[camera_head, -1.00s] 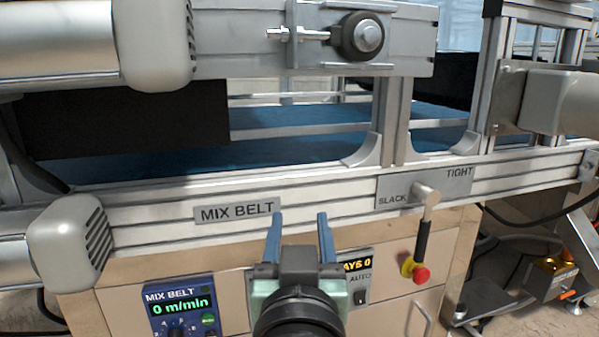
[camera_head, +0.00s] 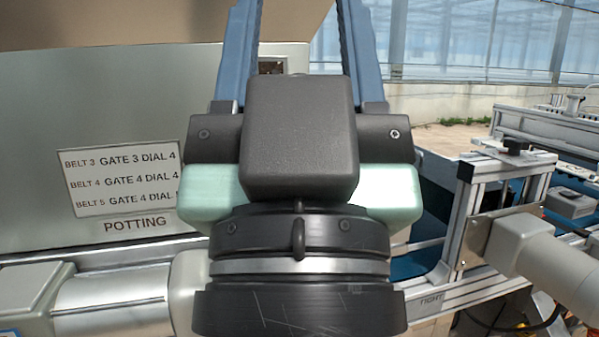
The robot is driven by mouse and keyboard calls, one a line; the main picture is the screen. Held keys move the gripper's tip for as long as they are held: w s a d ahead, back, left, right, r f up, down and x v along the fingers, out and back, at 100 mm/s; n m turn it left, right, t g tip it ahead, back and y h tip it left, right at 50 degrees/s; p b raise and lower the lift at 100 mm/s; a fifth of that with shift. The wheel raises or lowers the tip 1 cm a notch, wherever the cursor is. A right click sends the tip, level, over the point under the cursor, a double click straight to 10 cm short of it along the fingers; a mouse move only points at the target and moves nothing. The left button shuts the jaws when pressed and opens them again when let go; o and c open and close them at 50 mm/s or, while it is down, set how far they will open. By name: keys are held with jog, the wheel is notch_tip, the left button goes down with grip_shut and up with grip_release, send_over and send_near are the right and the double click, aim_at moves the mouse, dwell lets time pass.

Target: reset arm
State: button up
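My gripper (camera_head: 300,22) fills the middle of the head view, large and close to the camera. Its two blue fingers point up and stand well apart, with nothing seen between them. Their tips run past the top edge of the picture. The dark palm and pale green sides of the gripper hide part of the machine behind.
A metal hopper panel (camera_head: 45,130) marked POTTING stands behind on the left, with a white dial label (camera_head: 122,180). A grey motor (camera_head: 525,250) and metal belt frame (camera_head: 470,215) are at right. Greenhouse glazing (camera_head: 450,40) lies beyond.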

notch_tip(320, 180, up, 25)
jog(key=p, duration=2.2)
jog(key=shift+f, duration=0.15)
